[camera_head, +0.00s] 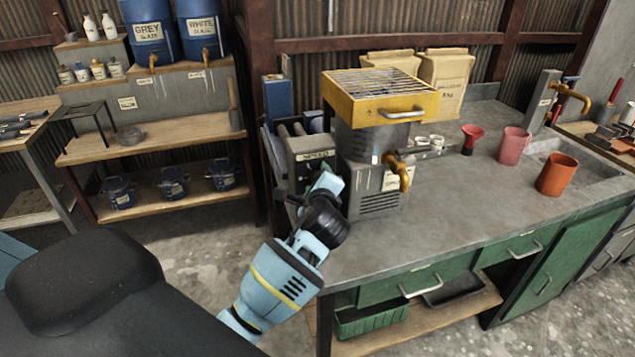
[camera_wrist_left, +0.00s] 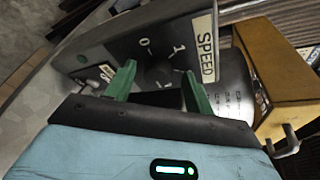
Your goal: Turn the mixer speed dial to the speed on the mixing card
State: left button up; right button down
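The grey control box (camera_head: 308,153) stands at the left end of the bench, beside the mixer drum. In the left wrist view its dark panel carries a SPEED label (camera_wrist_left: 205,48), white scale marks and a dark round dial (camera_wrist_left: 158,74). My left gripper (camera_head: 325,184) is close in front of the panel. In the left wrist view its two green fingers (camera_wrist_left: 160,88) are apart, one on each side of the dial. I cannot tell whether they touch it. The dial's pointer is unclear, and the gripper hides part of it. I cannot identify the mixing card. My right gripper is not in view.
A yellow sieve tray (camera_head: 378,98) sits on the mixer drum, with a brass tap (camera_head: 400,172) below. A red funnel (camera_head: 472,138), a pink cup (camera_head: 513,146) and an orange cup (camera_head: 556,174) stand farther right. The bench front is clear.

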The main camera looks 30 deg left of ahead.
pick_arm(q)
jog(key=shift+s+f, duration=0.1)
jog(key=v, duration=0.7)
jog(key=shift+s+d, duration=0.25)
jog(key=shift+s, duration=0.05)
dwell(0.4)
jog(key=s+f+n+g+h, duration=0.3)
jog(key=s+f+n, duration=0.1)
jog(key=s+f, duration=0.5)
jog(key=s+d+f+n+g+h, duration=0.2)
jog(key=s+d+f+n, duration=0.15)
jog(key=s, duration=0.55)
jog(key=s+d+f+n+g+h, duration=0.25)
jog(key=s+f+n, duration=0.2)
jog(key=s, duration=0.45)
jog(key=s+d+f+n+g+h, duration=0.25)
jog(key=s+f+n, duration=0.2)
jog(key=s, duration=0.45)
jog(key=w+d+f+m+t+h, duration=0.1)
jog(key=w+f+t, duration=0.5)
jog(key=f, duration=0.4)
jog(key=shift+w+d+t, duration=0.25)
jog(key=shift+w+t, duration=0.1)
jog(key=shift+t, duration=0.15)
